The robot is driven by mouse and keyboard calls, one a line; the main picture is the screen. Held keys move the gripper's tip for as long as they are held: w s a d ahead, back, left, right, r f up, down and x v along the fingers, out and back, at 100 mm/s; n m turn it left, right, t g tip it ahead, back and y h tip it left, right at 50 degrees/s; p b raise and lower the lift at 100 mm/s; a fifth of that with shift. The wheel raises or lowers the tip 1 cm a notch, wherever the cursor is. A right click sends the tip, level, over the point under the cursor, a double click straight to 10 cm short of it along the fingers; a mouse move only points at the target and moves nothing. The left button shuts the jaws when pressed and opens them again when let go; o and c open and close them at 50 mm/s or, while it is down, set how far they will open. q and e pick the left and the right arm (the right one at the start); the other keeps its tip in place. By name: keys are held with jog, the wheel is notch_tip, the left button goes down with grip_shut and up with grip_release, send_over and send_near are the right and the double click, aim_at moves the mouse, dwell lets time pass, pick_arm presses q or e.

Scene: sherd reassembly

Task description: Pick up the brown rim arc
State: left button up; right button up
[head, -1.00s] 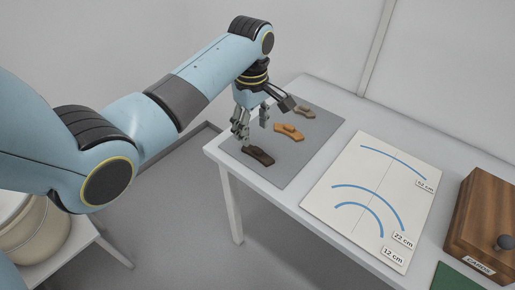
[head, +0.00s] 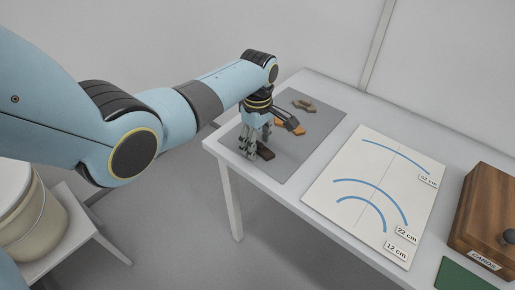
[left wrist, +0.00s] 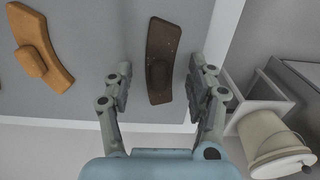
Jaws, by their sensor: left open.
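The brown rim arc (head: 265,153) is a dark brown curved sherd with a raised lump, lying on the grey mat (head: 290,158) near the table's front left. It also shows in the left wrist view (left wrist: 161,45). My left gripper (head: 252,143) is open and hangs right over the arc, hiding part of it in the head view. In the left wrist view its two fingers stand on either side of the arc, with a gap on each side. I cannot tell the exact height of the fingertips. My right gripper is not in view.
A white board with blue arcs (head: 340,220) and a wooden box (head: 485,215) are to the right. A cream bucket (head: 35,220) stands at left.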

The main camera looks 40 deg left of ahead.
pick_arm(q)
jog(key=shift+c, duration=0.4)
grip_shut()
jog(key=shift+r, duration=0.1)
